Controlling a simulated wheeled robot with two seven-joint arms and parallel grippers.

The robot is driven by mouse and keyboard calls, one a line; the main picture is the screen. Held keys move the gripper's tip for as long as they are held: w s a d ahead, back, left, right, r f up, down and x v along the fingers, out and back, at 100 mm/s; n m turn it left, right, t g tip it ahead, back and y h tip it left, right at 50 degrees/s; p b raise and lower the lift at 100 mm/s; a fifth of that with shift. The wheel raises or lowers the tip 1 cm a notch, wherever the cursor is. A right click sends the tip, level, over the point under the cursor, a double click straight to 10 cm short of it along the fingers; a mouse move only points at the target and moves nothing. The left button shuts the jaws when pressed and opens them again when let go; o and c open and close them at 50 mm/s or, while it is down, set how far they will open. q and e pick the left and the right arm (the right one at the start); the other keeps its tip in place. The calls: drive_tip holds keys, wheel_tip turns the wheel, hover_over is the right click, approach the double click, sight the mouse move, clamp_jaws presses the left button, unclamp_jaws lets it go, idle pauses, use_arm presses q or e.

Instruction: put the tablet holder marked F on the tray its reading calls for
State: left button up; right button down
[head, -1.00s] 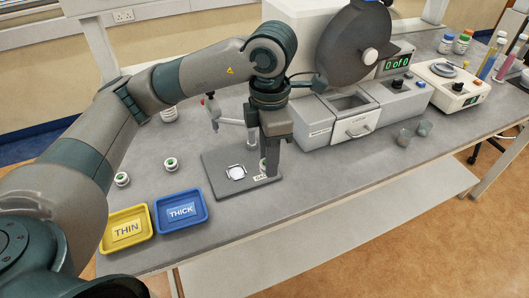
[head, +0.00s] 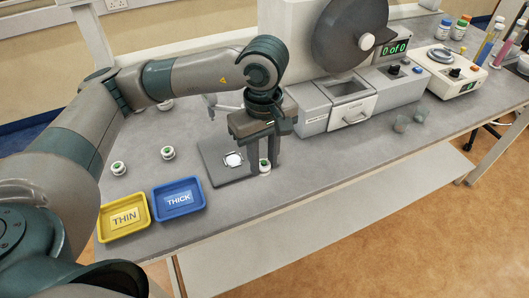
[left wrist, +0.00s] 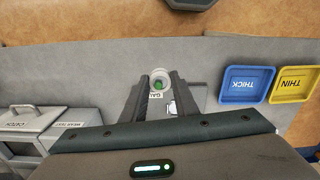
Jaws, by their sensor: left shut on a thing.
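A small white holder with a green top (head: 265,168) is between the fingertips of my left gripper (head: 262,166), by the right end of the grey gauge plate (head: 215,161). It also shows in the left wrist view (left wrist: 159,84), between the two fingers, beside a partly hidden "GAU" label. My left gripper is shut on it. No letter on it is readable. A yellow tray marked THIN (head: 108,236) and a blue tray marked THICK (head: 161,212) stand to the left, with nothing in them but their labels. My right gripper is not in view.
Two similar holders (head: 118,168) (head: 168,153) stand behind the trays, and another (head: 165,105) farther back. A machine with a drawer (head: 352,112) stands right of my gripper; its display reads "0 of 0".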

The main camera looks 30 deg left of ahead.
sight(261, 168)
use_arm(q)
drive_tip(key=m, duration=0.2)
drive_tip(key=f+m, duration=0.1)
drive_tip(key=m, duration=0.1)
drive_tip(key=f+m, duration=0.1)
drive_tip(key=m, duration=0.1)
drive_tip(key=shift+s, duration=0.25)
drive_tip(key=m, duration=0.1)
drive_tip(key=f+m, duration=0.1)
drive_tip(key=m, duration=0.3)
drive_tip(key=shift+s+a+f, duration=0.15)
drive_tip(key=shift+s+f, duration=0.05)
drive_tip(key=shift+s, duration=0.05)
